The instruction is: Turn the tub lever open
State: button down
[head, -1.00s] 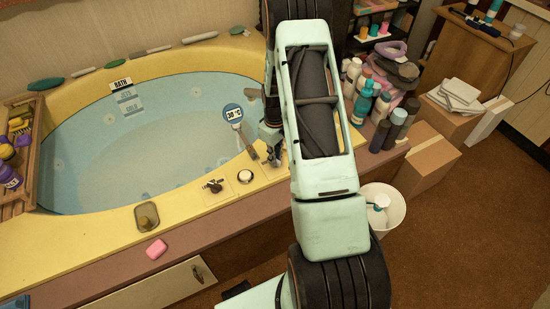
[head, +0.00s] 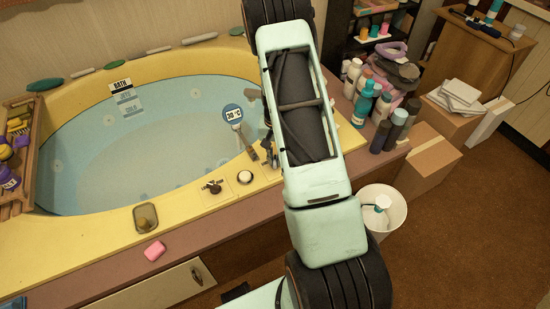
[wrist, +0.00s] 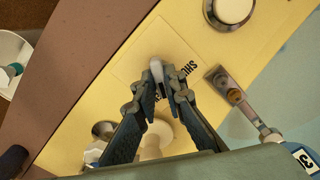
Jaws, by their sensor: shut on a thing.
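A small pale metal lever (wrist: 157,72) stands on a square cream plate (wrist: 140,55) on the yellow tub rim. Dark lettering on this plate seems to begin "SH"; the fingers hide the rest. My gripper (wrist: 166,80) is shut on the lever, with one fingertip on each side. In the head view my gripper (head: 271,155) is at the tub's front right rim, partly behind my arm, and the lever cannot be made out there. Another dark tap handle (head: 213,187) sits on its own plate farther left along the rim.
A round white knob (head: 245,177) lies between the dark tap handle and my gripper. Several bottles (head: 382,110) crowd the right ledge. A pink soap (head: 154,250) and a soap dish (head: 146,217) are at front left.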

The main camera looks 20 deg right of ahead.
jog(key=shift+m, duration=1.3)
jog(key=c, duration=2)
grip_release()
jog(key=shift+r, duration=0.1)
notch_tip(320, 180, up, 12)
jog(key=shift+f, duration=0.1)
